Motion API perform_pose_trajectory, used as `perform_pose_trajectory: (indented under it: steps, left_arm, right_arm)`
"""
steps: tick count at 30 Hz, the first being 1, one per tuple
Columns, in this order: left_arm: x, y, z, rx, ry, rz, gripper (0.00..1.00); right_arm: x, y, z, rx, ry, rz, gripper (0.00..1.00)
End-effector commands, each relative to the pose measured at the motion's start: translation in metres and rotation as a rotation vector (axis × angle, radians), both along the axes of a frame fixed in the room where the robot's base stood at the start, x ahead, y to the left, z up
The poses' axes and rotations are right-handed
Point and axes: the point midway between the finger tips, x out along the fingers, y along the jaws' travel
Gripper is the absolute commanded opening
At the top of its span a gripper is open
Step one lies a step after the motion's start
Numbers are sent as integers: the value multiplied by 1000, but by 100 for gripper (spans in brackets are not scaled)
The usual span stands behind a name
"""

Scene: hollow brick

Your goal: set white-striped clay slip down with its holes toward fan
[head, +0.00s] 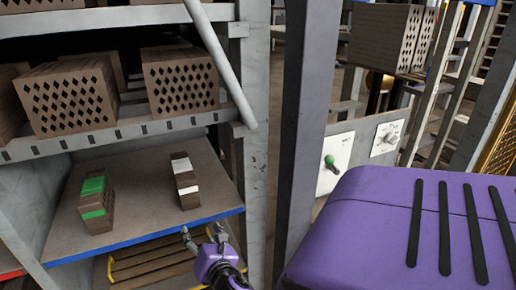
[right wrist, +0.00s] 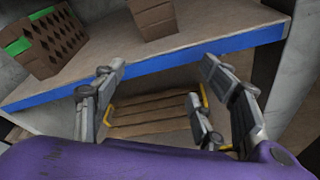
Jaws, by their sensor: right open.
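The white-striped clay slip (head: 185,181) stands upright on the shelf board with the blue front edge, in the head view. Its lower part also shows at the top of the right wrist view (right wrist: 155,16). The holes do not show on the faces I see. My right gripper (head: 204,236) is just in front of the blue edge, below and a little right of the slip. In the right wrist view its fingers (right wrist: 163,88) are spread apart, with nothing between them. My left gripper is not in view. I cannot make out a fan.
A green-striped block (head: 96,204) stands left on the same board (head: 140,208); its holed side shows in the right wrist view (right wrist: 42,44). Several perforated bricks (head: 68,97) sit on the shelf above. A slanted grey bar (head: 220,62) and grey post (head: 254,150) are at the right.

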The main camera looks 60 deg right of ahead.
Motion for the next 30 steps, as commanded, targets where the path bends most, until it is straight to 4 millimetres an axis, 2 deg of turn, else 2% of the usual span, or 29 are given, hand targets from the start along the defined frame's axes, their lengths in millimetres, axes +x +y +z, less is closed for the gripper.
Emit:
perform_pose_trajectory:
  steps: [1, 3, 5, 6, 10, 12, 15, 18, 21, 30]
  left_arm:
    - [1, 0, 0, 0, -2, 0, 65]
    - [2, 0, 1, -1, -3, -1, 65]
    - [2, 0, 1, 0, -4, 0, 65]
    - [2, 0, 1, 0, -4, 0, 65]
    - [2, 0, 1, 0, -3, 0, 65]
    - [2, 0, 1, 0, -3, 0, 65]
    - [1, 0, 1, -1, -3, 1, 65]
    - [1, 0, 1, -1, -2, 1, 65]
    - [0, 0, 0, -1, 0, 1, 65]
    - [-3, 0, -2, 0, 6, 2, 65]
  right_arm:
    - [-29, 11, -33, 187, -3, -13, 65]
    - [-66, 30, -71, 481, -25, -58, 65]
    - [-100, 47, -100, 735, -41, -120, 65]
    - [-124, 59, -117, 902, -51, -176, 65]
    - [-205, 99, -163, 1416, -87, -427, 65]
    - [-245, 118, -178, 1644, -113, -583, 65]
    - [-290, 141, -191, 1890, -158, -794, 65]
    - [-318, 157, -197, 2038, -198, -948, 65]
    - [-331, 164, -199, 2109, -222, -1029, 65]
    - [-333, 165, -200, 2124, -229, -1048, 65]
